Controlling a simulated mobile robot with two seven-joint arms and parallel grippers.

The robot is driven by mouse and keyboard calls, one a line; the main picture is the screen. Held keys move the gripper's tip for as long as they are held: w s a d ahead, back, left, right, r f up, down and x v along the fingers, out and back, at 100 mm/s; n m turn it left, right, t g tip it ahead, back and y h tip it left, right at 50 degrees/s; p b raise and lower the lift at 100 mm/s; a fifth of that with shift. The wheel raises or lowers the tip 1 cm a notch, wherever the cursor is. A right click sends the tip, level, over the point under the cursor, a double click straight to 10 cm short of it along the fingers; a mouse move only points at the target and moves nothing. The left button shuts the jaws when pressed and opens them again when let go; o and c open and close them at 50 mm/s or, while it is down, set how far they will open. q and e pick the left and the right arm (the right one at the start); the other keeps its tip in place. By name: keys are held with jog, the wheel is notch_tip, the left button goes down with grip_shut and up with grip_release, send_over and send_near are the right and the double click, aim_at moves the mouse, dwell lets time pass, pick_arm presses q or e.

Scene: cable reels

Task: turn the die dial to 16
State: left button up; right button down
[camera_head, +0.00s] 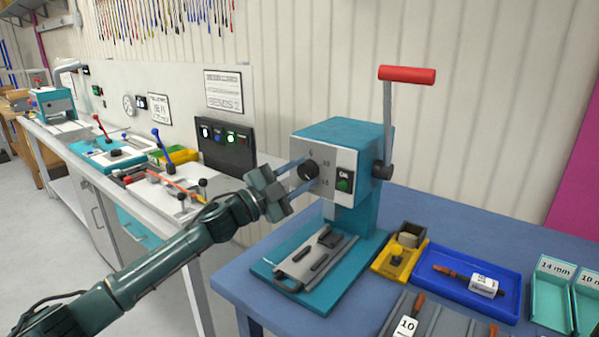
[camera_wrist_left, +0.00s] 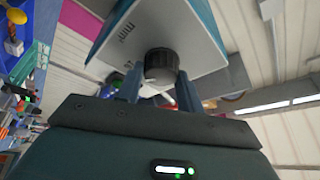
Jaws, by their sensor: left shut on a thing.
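The die dial is a black round knob (camera_head: 309,170) on the pale front face of a teal press (camera_head: 350,133). Numbers are printed around the dial; 10 and 16 are on its right side. My left gripper (camera_head: 303,177) reaches in from the left with its two blue fingers at the dial, shut on it. In the left wrist view the dial (camera_wrist_left: 161,66) sits between the fingertips (camera_wrist_left: 160,88). The mark on the dial that shows its setting is too small to read. My right gripper is not in view.
A green ON switch (camera_head: 344,185) is just right of the dial. A red-handled lever (camera_head: 407,75) rises on the press's right. A yellow bin (camera_head: 381,268), a blue tray (camera_head: 512,306) and teal bins stand on the blue table (camera_head: 237,287).

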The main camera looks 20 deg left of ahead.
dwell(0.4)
pick_arm(q)
jog(key=o, duration=1)
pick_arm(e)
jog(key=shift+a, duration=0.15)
pick_arm(q)
jog(key=shift+s+a+f, duration=0.1)
jog(key=shift+a, duration=0.05)
jog(key=b+v, duration=0.4)
jog(key=v, duration=0.8)
jog(key=shift+s+a, duration=0.2)
jog(key=shift+s, duration=0.1)
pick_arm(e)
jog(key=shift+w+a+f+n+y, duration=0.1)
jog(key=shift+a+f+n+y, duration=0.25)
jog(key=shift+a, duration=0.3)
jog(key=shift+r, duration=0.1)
